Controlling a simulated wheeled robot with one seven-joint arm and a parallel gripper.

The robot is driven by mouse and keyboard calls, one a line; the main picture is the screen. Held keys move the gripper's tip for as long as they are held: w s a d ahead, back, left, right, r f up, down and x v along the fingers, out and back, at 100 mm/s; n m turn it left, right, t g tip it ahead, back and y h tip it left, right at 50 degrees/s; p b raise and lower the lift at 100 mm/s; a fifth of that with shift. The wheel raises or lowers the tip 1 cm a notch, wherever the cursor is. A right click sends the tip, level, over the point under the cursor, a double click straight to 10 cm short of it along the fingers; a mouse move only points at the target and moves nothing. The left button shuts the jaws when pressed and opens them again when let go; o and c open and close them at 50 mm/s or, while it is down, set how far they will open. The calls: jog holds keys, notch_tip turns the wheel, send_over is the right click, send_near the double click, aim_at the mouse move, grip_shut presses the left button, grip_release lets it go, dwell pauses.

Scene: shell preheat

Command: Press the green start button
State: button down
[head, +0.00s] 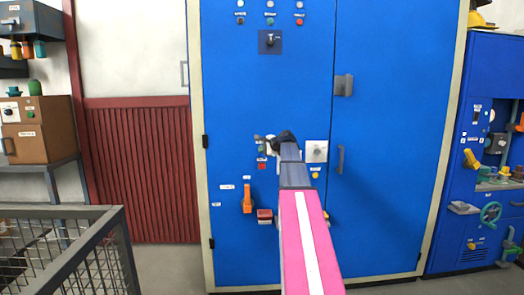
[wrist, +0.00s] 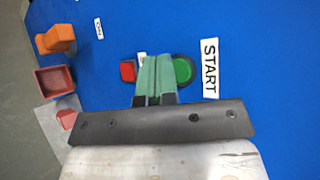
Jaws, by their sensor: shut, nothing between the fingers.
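The green start button (wrist: 183,70) is round with a dark rim, on the blue cabinet door in the wrist view. A white START label (wrist: 210,68) is to its right in that view. My gripper (wrist: 155,60) is shut and empty, its two green fingers together. The fingertips overlap the button's left edge in the picture, between it and a red button (wrist: 128,72). I cannot tell whether they touch the door. In the head view my gripper (head: 284,136) is in front of the door, and my arm hides part of the controls.
An orange handle (wrist: 56,40) and a red open box (wrist: 61,81) stick out from the door. In the head view a grey door handle (head: 340,160) is to the right. A wire-mesh cage (head: 75,245) stands at the lower left.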

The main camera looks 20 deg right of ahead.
jog(key=shift+w+d, duration=0.1)
jog(key=shift+w, duration=0.3)
jog(key=shift+w+d, duration=0.1)
jog(key=shift+w, duration=0.3)
dwell(0.7)
jog(key=shift+s, duration=0.2)
jog(key=shift+s+a, duration=0.2)
jog(key=shift+s, duration=0.45)
jog(key=s, duration=0.2)
jog(key=s+a, duration=0.1)
jog(key=s, duration=0.1)
jog(key=shift+s+a, duration=0.2)
jog(key=shift+s, duration=0.2)
dwell(0.8)
